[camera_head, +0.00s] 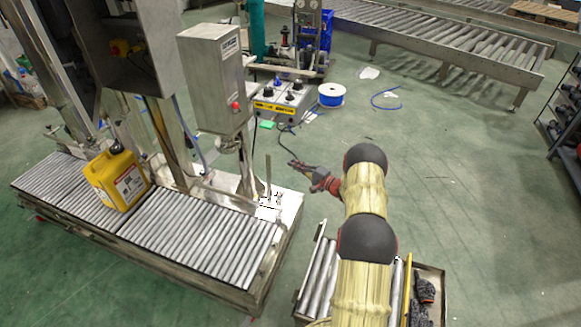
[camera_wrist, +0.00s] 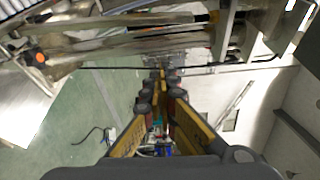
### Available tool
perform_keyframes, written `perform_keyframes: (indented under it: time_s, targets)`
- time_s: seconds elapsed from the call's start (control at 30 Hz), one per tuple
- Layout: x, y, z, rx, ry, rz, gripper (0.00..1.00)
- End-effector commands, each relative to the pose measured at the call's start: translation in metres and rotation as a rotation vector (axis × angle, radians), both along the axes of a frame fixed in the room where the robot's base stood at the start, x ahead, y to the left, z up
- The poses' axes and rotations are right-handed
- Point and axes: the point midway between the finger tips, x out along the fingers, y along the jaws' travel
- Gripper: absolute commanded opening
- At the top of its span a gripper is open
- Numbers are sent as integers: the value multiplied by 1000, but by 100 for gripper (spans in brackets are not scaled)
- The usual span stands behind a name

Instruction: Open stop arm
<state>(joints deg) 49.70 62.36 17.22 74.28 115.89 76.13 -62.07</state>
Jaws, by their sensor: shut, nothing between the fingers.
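My gripper (camera_head: 297,164) is shut and empty in the head view. It points left toward the right end of the filling machine, apart from the thin upright metal rod (camera_head: 268,172) there. I cannot tell for certain which part is the stop arm; this rod stands by the end of the roller conveyor (camera_head: 200,232). In the wrist view my fingers (camera_wrist: 161,74) run up the middle with their tips close together. A thin dark bar (camera_wrist: 110,68) crosses behind the tips, and I cannot tell whether they touch it.
A yellow canister (camera_head: 118,180) stands on the rollers at the left. A grey control box (camera_head: 214,80) stands above the conveyor's right end. A blue-and-white spool (camera_head: 331,95) sits behind my gripper. Green floor (camera_head: 470,200) is open to the right.

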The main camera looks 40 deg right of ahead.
Motion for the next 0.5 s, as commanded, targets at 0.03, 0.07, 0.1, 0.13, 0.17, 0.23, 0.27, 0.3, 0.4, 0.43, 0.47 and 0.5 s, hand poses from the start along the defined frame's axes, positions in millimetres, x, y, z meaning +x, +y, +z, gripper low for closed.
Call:
perform_keyframes:
  time_s: [0.03,0.07,0.1,0.13,0.17,0.23,0.27,0.3,0.4,0.43,0.47,0.5]
  targets:
    - [10,3,-2,-2,-2,3,0]
    - [15,4,-3,-1,0,3,0]
    - [23,6,-4,0,1,4,0]
    - [29,8,-4,0,0,4,0]
    - [34,9,-3,0,-1,4,0]
    - [47,11,-5,0,0,3,0]
    - [52,12,-4,0,0,4,0]
    - [58,13,-4,1,0,4,0]
    - [74,16,-5,1,0,3,0]
    - [79,17,-5,1,0,3,0]
    - [82,18,-5,2,0,2,0]
    - [76,23,-4,5,2,1,0]
